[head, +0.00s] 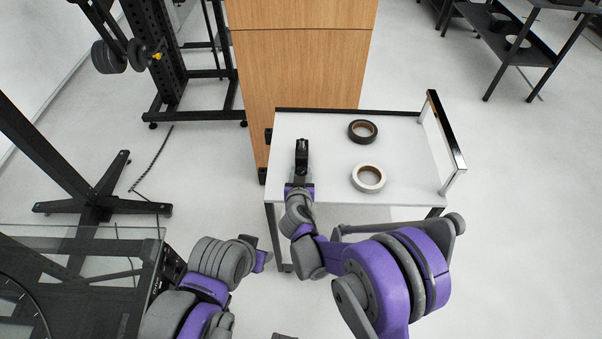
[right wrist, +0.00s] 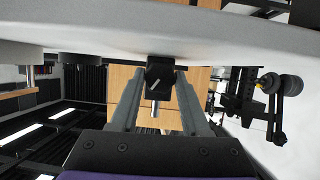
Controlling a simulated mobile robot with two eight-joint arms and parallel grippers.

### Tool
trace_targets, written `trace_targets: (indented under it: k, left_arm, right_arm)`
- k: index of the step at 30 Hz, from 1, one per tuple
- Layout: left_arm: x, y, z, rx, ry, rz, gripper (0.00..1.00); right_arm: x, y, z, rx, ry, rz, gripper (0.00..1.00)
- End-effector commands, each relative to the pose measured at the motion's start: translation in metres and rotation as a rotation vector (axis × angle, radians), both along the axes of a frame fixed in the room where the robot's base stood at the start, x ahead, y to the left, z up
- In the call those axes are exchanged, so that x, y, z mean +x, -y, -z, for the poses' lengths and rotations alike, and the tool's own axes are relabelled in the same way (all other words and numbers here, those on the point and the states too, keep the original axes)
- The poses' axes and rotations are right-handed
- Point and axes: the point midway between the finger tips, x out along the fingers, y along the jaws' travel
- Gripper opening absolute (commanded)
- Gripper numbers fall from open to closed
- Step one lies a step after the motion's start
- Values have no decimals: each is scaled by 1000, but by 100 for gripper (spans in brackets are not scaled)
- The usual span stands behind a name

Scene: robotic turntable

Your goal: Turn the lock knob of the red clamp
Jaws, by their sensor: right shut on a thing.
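No red clamp is recognisable by colour in either view. My right gripper (head: 301,160) is over the left part of the white cart top, its fingers pointing toward the back. In the right wrist view my right gripper (right wrist: 160,80) is shut on a small black block (right wrist: 159,72) with a silver pin sticking out of it. The black block also shows in the head view (head: 302,145), just at the fingertips. Whether it is a lock knob cannot be told. My left arm is at the lower left; its gripper fingers do not show.
The white cart top (head: 400,150) carries a black tape roll (head: 362,131) and a white tape roll (head: 368,178) right of my right gripper. A metal handle (head: 446,140) stands at its right edge. A wooden cabinet (head: 300,65) stands behind. A glass table (head: 85,245) is at lower left.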

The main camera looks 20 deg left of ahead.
Motion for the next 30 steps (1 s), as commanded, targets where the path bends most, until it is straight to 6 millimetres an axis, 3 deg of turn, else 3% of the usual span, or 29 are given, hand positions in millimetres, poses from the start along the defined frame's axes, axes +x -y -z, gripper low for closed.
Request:
trace_targets:
  k: [1,4,8,18,26,27,30]
  left_arm:
    - [0,0,0,0,0,0,50]
    - [0,0,0,0,0,0,50]
    - [0,0,1,0,-1,0,50]
    - [-4,0,22,0,-9,0,50]
    - [-4,0,20,0,-8,0,50]
    - [-4,0,20,0,-8,0,50]
    - [-4,0,20,0,-8,0,50]
  right_arm:
    - [0,0,0,0,0,0,15]
    - [0,0,0,0,0,0,0]
    - [0,-1,1,-18,3,-1,0]
    - [-1,-4,2,-354,83,-1,0]
    - [-1,-3,0,-364,85,0,0]
    - [-1,-3,0,-364,85,0,50]
    - [-1,-3,0,-364,85,0,68]
